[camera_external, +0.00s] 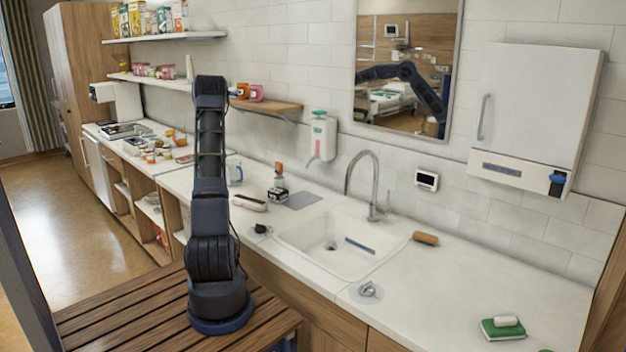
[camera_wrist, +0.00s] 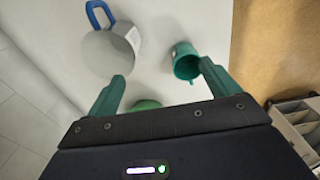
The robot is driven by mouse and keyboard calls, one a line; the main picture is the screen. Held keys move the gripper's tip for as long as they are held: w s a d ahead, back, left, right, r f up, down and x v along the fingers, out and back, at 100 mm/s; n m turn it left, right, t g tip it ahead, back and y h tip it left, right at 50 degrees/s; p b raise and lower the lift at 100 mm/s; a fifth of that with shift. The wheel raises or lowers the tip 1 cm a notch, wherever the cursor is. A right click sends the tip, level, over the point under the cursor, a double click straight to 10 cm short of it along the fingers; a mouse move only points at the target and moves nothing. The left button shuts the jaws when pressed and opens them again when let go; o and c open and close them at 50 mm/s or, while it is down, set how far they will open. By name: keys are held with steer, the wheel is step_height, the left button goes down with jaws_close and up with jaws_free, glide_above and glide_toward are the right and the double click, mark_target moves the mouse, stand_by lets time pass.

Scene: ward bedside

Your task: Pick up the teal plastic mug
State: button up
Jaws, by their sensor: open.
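In the wrist view a teal-green cup-shaped thing (camera_wrist: 184,57), which looks like the teal plastic mug, is on the white surface near the tip of the right finger. My gripper (camera_wrist: 162,70) is open, with its green fingers spread wide and nothing held between them. The mug appears apart from the right fingertip, though the depth gap is hard to judge. A second green rounded thing (camera_wrist: 146,104) shows low between the fingers, partly hidden by the gripper body. In the external view my arm hides the gripper, and I cannot make out the mug.
A pale grey-white vessel with a blue handle (camera_wrist: 112,48) is beyond the left finger. A wooden edge and floor lie to the right in the wrist view. In the external view, the sink (camera_external: 310,248), soap dispenser (camera_external: 322,137) and shelf (camera_external: 270,104) are right of my arm.

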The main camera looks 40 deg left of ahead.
steer(key=s+a+f+n, duration=0.1)
steer(key=s+a+f, duration=0.4)
steer(key=a+f, duration=0.15)
steer(key=shift+w+a+f, duration=0.1)
steer(key=shift+a+f, duration=0.05)
steer(key=shift+f, duration=1.45)
steer(key=shift+a+f, duration=0.2)
steer(key=shift+f, duration=1.45)
steer(key=shift+w+a+f, duration=0.1)
steer(key=shift+a+f, duration=0.05)
steer(key=shift+f, duration=1.45)
steer(key=shift+c, duration=0.5)
steer(key=c, duration=1)
